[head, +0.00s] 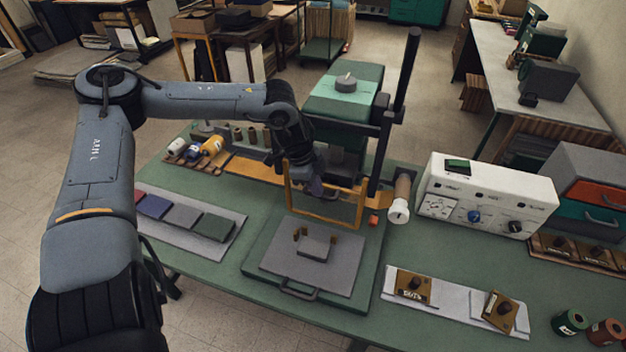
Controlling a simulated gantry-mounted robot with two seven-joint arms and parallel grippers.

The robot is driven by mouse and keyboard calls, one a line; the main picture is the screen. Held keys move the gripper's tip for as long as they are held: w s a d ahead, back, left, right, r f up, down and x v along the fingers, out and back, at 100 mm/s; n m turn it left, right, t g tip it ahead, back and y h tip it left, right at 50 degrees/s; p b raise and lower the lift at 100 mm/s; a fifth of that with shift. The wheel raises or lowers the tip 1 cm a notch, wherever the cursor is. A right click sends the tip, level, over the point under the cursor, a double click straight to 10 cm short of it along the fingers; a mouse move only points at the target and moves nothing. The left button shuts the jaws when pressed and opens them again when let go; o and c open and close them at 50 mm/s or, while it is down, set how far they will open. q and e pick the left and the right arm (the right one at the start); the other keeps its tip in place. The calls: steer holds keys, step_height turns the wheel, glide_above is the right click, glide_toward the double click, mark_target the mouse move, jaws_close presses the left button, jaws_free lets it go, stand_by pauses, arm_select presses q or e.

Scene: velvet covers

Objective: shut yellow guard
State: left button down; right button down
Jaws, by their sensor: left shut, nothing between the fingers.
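The yellow guard (362,206) is an open rectangular frame standing at the front of the green press (345,92), behind the grey plate (318,258). My left gripper (316,187) is shut with nothing in it. It points down at the guard's upper part, within the frame's outline in the head view. My left wrist hides part of the guard's top and of the press behind it. I cannot tell whether the fingers touch the guard. My right gripper is not in view.
A white control box (487,195) stands on the green table to the right. A black post (398,100) rises beside the press. Coloured swatches (183,213) lie at left; wooden blocks (412,287) lie on a pale tray at front right.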

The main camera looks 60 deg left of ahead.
arm_select(q)
steer(key=shift+s+a+f+p, duration=0.1)
steer(key=shift+s+p, duration=0.05)
steer(key=shift+p, duration=0.25)
steer(key=w+d+p+v, duration=0.1)
steer(key=d+p+v, duration=0.15)
steer(key=v, duration=1.05)
steer(key=s+d+f+g+h, duration=0.1)
steer(key=s+d+f+h, duration=0.2)
steer(key=d+f, duration=0.5)
steer(key=s+d+f+g+h, duration=0.2)
steer(key=s+d+f+h, duration=0.1)
steer(key=d+f, duration=0.55)
steer(key=d+f+n+t+h+p, duration=0.1)
steer(key=d+f+n+t, duration=0.2)
steer(key=d, duration=0.8)
steer(key=d+f+t+h, duration=0.1)
steer(key=d+f+t, duration=0.25)
steer(key=d, duration=0.75)
steer(key=s+a+r+n+g+y, duration=0.1)
steer(key=s+a+n+g+y, duration=0.25)
steer(key=s+a+y, duration=0.45)
step_height(320, 180, up, 16)
steer(key=w+a+y+p, duration=0.1)
steer(key=a+p, duration=0.1)
steer(key=p, duration=1.5)
steer(key=shift+w+n+t+y, duration=0.3)
steer(key=shift+w+n+t, duration=0.05)
steer(key=shift+n+t, duration=0.1)
